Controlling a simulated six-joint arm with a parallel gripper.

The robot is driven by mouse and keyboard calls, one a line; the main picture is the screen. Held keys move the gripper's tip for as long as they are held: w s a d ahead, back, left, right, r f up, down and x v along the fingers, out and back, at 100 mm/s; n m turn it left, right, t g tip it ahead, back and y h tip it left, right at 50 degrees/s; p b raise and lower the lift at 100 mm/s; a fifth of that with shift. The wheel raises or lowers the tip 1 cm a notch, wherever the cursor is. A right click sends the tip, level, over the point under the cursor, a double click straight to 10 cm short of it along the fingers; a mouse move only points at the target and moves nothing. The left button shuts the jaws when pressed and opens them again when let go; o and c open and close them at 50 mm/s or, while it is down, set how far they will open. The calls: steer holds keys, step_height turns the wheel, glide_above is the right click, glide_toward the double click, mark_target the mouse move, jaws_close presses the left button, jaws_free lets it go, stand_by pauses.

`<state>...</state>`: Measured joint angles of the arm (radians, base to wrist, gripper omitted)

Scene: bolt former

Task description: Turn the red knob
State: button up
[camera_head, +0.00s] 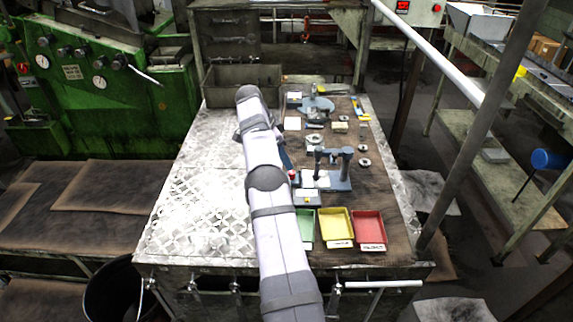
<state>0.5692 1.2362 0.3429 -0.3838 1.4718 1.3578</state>
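A small red knob-like part (293,175) shows just right of my arm, at the left end of a small grey device on the bench. It is partly hidden by my arm and too small to see in detail. My arm rises from the bottom middle and bends at the far end of the bench. A dark part (285,154) just right of the arm, slightly beyond the red part, seems to be my gripper. Most of it is hidden behind the arm, so I cannot see its fingers or whether it touches anything.
A grey stand with dark posts (346,165) is right of the red part. Green, yellow (337,226) and red (369,228) trays lie at the front. Small parts and a metal box (222,88) are farther back. The bench's left metal plate (195,205) is clear.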

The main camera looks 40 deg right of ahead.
steer(key=shift+a+r, duration=0.15)
steer(key=shift+r, duration=0.2)
